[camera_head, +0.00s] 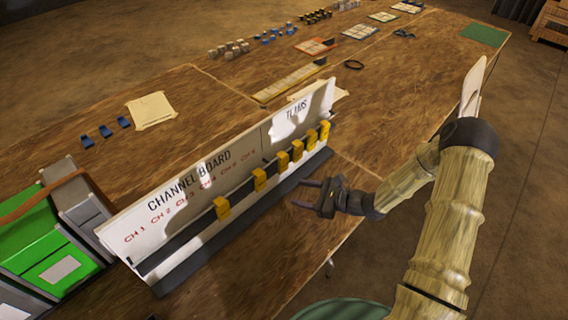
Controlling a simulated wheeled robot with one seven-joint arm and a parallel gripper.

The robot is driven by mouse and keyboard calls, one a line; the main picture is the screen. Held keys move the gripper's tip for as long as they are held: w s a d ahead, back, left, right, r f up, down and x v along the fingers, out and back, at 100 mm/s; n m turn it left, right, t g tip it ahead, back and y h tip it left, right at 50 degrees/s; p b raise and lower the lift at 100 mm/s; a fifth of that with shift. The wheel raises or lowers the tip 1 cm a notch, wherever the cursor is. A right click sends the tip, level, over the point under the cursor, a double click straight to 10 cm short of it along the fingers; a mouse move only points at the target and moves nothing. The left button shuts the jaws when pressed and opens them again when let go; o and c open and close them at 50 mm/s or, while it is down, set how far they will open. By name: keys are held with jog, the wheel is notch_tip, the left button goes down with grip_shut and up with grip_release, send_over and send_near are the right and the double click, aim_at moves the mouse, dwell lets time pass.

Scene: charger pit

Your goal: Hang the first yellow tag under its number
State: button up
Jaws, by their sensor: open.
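The white channel board (190,175) stands on the table, with red labels running from CH 1 at the left towards CH 6 and a dark rail below them. Several yellow tags hang along the rail. The leftmost yellow tag (222,207) hangs alone near the middle; another yellow tag (260,179) is to its right. The others, including this yellow tag (297,149), cluster at the right end, under a second heading. The rail below CH 1 looks bare. My gripper (303,193) is open and empty, in front of the board's right half, apart from the tags.
A green and grey case (52,245) stands close to the board's left end. Blue pieces (104,131) and a tan sheet (152,110) lie behind the board. More small parts and trays lie farther back. The tabletop before the board (290,240) is clear.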

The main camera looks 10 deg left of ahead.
aim_at(285, 162)
jog(key=w+d+f+m+t+h, duration=0.1)
jog(key=w+d+f+m+t, duration=0.2)
jog(key=w+m+t, duration=0.2)
jog(key=shift+w+m+t, duration=0.4)
jog(key=shift+w+m, duration=0.1)
jog(key=shift+m, duration=0.1)
jog(key=shift+a, duration=0.1)
jog(key=b+x, duration=0.3)
jog(key=x, duration=0.9)
jog(key=shift+b, duration=0.3)
jog(key=shift+w+a, duration=0.35)
jog(key=shift+c, duration=0.2)
jog(key=c, duration=0.7)
jog(key=shift+r+p, duration=0.65)
jog(key=shift+r, duration=0.3)
